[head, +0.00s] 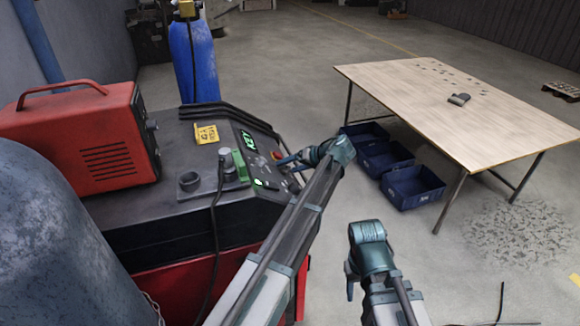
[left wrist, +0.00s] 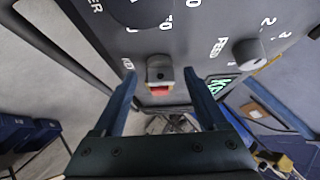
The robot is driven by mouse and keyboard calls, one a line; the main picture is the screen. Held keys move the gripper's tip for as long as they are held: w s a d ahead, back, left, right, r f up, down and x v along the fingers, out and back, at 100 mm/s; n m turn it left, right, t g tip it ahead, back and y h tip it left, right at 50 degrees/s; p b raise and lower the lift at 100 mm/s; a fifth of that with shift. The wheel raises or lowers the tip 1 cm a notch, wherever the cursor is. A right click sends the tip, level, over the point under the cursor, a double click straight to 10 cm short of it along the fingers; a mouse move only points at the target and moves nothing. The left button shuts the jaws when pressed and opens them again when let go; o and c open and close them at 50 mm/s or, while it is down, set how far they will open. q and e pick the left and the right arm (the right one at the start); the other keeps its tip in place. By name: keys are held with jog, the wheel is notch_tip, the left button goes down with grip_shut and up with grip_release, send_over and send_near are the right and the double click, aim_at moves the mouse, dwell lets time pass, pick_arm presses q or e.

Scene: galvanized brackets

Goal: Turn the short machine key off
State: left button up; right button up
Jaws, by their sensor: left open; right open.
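The low machine (head: 150,215) has a dark top, a red lower body and a sloped control panel at its right end. My left gripper (head: 287,163) is open at the panel. In the left wrist view, a small grey block with a red lower part (left wrist: 159,74), perhaps the key switch, stands between its fingertips (left wrist: 160,80). I see no clear contact. My right gripper (head: 351,280) is open and empty, low over the floor, away from the machine.
A red box-shaped unit (head: 85,135) sits on the machine's top. A blue cylinder (head: 193,60) stands behind. Round knobs (left wrist: 249,53) lie near the block. Blue bins (head: 412,187) stand beside a wooden table (head: 450,105).

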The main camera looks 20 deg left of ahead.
pick_arm(q)
jog(key=p+v, duration=0.8)
jog(key=v, duration=0.5)
jog(key=shift+s+d+r, duration=0.15)
jog(key=shift+d, duration=0.1)
pick_arm(e)
notch_tip(320, 180, up, 8)
jog(key=shift+r, duration=0.15)
